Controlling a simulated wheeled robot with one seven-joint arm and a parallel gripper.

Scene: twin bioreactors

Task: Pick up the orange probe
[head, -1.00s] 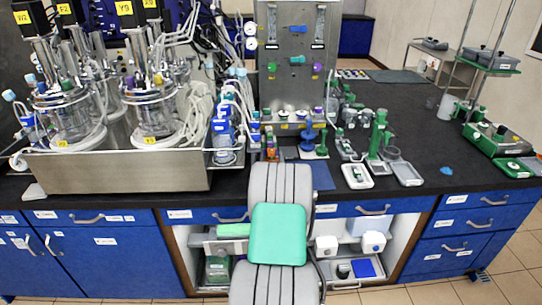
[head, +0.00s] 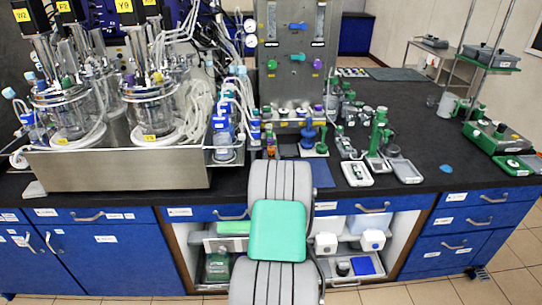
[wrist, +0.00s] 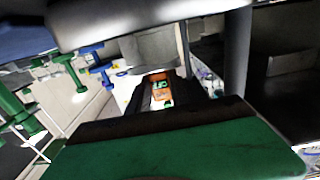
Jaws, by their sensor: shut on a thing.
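The orange probe (wrist: 161,86) shows in the wrist view as a small orange block with green and pale marks, near the middle of the picture. My gripper (wrist: 160,98) is shut on it; the dark fingers lie close around it. The probe's lower part is hidden by the gripper and my green-covered wrist part.
The black bench (head: 440,130) holds a steel tray (head: 120,173) with glass vessels at left. A steel panel (head: 292,65) stands behind my arm. Green stands (head: 378,135) and small trays (head: 405,171) stand to the right.

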